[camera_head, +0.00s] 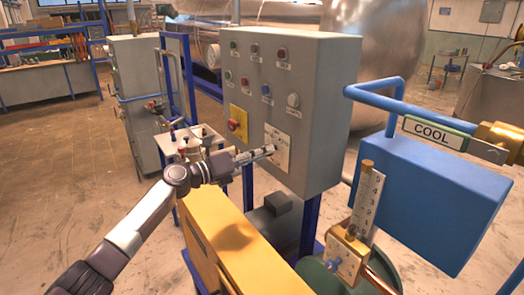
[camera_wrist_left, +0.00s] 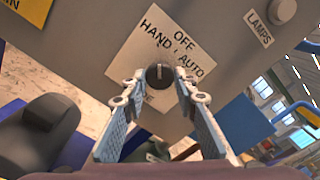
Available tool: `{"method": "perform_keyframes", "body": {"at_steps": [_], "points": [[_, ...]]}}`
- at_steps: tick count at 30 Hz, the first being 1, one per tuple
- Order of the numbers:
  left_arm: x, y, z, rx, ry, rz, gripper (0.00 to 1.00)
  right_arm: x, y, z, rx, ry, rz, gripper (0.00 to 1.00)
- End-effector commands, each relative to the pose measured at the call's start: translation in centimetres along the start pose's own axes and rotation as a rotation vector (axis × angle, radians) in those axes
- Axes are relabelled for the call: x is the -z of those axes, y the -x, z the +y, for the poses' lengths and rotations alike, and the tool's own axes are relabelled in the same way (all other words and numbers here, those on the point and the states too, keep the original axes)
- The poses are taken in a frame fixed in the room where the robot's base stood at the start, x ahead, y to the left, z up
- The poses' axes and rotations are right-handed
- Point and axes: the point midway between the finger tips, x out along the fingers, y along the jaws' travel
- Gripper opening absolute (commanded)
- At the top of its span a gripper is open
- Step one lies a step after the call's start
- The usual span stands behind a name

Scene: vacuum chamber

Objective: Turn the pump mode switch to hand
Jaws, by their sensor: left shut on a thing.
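The pump mode switch is a dark round knob (camera_wrist_left: 159,73) on a pale plate marked OFF, HAND and AUTO (camera_wrist_left: 150,38), which sits tilted in the left wrist view. In the head view the plate (camera_head: 280,158) is low on the front of the grey control box (camera_head: 320,90), and the knob is hidden by my gripper. My left gripper (camera_head: 268,151) is at the plate. In the left wrist view its fingers (camera_wrist_left: 158,80) are shut on the knob, one on each side. Which label the knob points to I cannot tell. My right gripper is not in view.
A red knob on a yellow plate (camera_head: 238,122) is left of the gripper. Several buttons and lamps sit above. A yellow cabinet (camera_head: 235,240) stands below my arm. A blue box (camera_head: 425,195) and a gauge block (camera_head: 347,255) are at the right.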

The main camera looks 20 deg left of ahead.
Motion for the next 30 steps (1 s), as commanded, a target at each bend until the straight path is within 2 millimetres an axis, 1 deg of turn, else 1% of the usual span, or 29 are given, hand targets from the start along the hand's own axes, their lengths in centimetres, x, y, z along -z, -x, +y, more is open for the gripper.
{"method": "perform_keyframes", "body": {"at_steps": [7, 19, 20, 21, 24, 30], "points": [[-0.17, 0.05, 0.01, -0.001, 0.047, -0.003, 0.03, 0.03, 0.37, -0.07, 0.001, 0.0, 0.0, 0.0], [-0.16, 0.05, 0.03, -0.001, 0.052, -0.004, 0.03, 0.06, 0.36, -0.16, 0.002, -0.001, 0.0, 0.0], [-0.17, 0.05, 0.03, -0.001, 0.052, -0.004, 0.3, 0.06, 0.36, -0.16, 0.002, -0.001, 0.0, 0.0], [-0.16, 0.04, 0.03, -0.001, 0.052, -0.004, 0.34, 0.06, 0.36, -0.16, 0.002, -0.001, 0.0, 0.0], [-0.13, 0.03, 0.02, -0.001, 0.051, -0.003, 0.45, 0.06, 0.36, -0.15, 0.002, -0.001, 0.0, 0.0], [-0.07, 0.02, 0.01, 0.0, 0.05, -0.001, 0.45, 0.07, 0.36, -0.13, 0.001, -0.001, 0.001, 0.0]]}}
